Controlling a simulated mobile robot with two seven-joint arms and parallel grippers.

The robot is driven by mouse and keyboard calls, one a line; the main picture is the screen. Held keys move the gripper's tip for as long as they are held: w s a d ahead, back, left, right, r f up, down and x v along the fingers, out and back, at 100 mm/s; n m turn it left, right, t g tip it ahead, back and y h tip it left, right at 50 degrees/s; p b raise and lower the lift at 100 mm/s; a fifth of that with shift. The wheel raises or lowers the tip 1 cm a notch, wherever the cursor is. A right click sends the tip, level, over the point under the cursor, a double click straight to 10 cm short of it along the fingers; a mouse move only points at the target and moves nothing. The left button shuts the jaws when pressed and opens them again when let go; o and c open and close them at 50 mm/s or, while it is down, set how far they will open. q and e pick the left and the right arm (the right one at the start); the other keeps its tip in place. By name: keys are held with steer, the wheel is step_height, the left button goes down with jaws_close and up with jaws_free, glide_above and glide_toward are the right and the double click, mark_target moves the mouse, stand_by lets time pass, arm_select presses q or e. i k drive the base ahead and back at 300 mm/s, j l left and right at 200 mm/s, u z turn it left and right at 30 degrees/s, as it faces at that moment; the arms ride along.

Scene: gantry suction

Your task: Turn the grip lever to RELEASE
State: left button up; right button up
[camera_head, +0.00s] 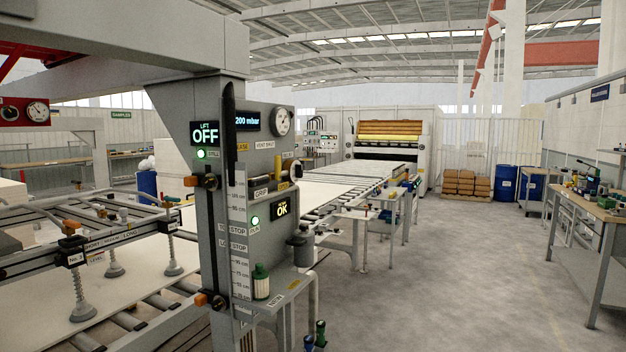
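A grey control column (270,225) stands left of centre in the head view. A small plate reading GRIP (262,191) is on its panel, with a yellow label (283,186) beside it, too small to read surely. A dark knob or lever end (297,168) sticks out just above these; I cannot tell surely that it is the grip lever or which way it is set. A long black handle (229,135) stands upright at the column's front edge and partly covers a yellow label ending in EASE (242,147). Neither of my grippers is in view.
The column carries an OFF display (205,134), a 200 mbar display (254,122), a dial gauge (282,122), an OK display (281,208) and a green bottle (261,281). Suction cups (112,263) hang over a pale board (40,290) at left. The floor (450,260) at right is clear.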

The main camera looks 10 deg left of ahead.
mark_target(253, 183)
steer(key=i+l+z, duration=0.1)
steer(key=i+z, duration=0.25)
steer(key=i, duration=0.95)
steer(key=i+l+u, duration=0.1)
steer(key=i+u, duration=0.35)
steer(key=i+l+u, duration=0.5)
steer(key=u, duration=0.25)
steer(key=i+l+u, duration=0.2)
steer(key=u, duration=0.15)
steer(key=i+l+u, duration=0.45)
steer(key=l+u, duration=0.85)
steer(key=i+j, duration=0.05)
